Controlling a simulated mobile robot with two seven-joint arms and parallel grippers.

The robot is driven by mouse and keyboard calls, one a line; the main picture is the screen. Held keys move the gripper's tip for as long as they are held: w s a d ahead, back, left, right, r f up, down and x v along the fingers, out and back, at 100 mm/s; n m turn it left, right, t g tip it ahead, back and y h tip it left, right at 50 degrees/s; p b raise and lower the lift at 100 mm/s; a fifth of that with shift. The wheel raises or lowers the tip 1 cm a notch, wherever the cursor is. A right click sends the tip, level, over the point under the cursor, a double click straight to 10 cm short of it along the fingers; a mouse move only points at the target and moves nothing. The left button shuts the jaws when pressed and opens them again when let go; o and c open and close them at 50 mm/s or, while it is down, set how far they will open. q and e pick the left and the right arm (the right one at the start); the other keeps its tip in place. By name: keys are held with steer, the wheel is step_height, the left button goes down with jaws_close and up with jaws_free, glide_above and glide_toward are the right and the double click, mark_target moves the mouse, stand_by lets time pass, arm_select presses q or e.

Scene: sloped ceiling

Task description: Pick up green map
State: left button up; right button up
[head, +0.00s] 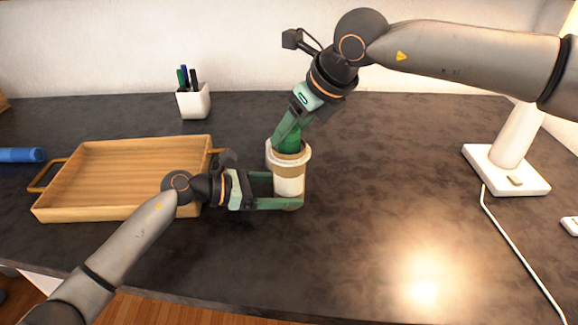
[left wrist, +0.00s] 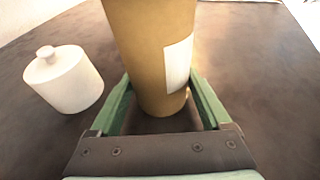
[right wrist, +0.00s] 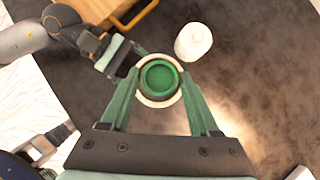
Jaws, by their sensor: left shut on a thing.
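I see no flat map. A green round-ended thing (head: 291,140) stands in the top of a tan cup (head: 289,172) with a white rim and label; its green end shows in the right wrist view (right wrist: 159,77). My left gripper (head: 286,202) is shut around the cup's lower part, seen closely in the left wrist view (left wrist: 150,60). My right gripper (right wrist: 160,75) comes from above, with its fingers on either side of the green thing. I cannot tell whether they press on it.
A white lidded pot (left wrist: 65,80) stands close behind the cup. A white pen holder (head: 194,102) stands at back; a white lamp base (head: 506,168) and cable are right.

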jaws_close()
stand_by(0.6)
step_height(320, 180, up, 18)
stand_by(0.5)
arm_select(q)
steer(key=o, duration=0.8)
